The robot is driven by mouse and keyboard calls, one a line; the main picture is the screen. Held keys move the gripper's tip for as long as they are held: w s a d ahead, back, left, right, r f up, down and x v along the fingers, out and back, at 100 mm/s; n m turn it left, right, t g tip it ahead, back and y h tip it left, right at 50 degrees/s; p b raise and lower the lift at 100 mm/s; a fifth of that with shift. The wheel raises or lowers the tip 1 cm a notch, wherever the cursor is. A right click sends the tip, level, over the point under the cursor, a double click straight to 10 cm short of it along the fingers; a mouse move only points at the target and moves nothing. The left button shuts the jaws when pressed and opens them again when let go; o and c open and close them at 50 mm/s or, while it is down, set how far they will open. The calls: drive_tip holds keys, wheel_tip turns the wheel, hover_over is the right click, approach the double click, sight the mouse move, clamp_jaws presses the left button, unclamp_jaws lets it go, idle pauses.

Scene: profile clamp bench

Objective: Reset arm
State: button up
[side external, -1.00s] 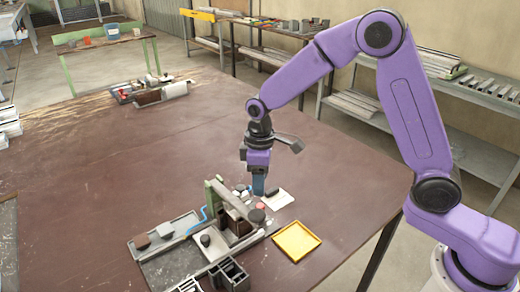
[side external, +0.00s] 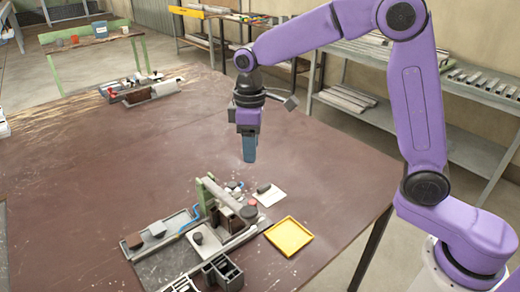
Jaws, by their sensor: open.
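My gripper (side external: 249,160) hangs above the brown table, pointing down, with clear air between its fingertips and the things below. It is open, and nothing shows between its fingers. The clamp fixture (side external: 222,200), with a green upright and a grey bar, stands on the table below it and a little to the left. A white card (side external: 270,197) with a small dark piece on it lies beside the fixture, just below my gripper in the picture.
A yellow tray (side external: 289,236) lies to the right of the fixture and looks empty. Black profile blocks (side external: 222,272) stand in front. A grey tray (side external: 160,237) with small blocks lies at left. More parts (side external: 141,89) sit at the far left. The table's middle left is clear.

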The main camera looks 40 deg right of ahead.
drive_tip(key=s+d+n, duration=0.1)
drive_tip(key=s+d, duration=0.2)
drive_tip(key=s, duration=0.7)
drive_tip(key=s+d+f+n, duration=0.1)
drive_tip(key=s+d, duration=0.3)
drive_tip(key=s, duration=0.6)
drive_tip(key=s+d+n, duration=0.1)
drive_tip(key=s+d, duration=0.3)
drive_tip(key=s, duration=0.6)
drive_tip(key=shift+f, duration=0.35)
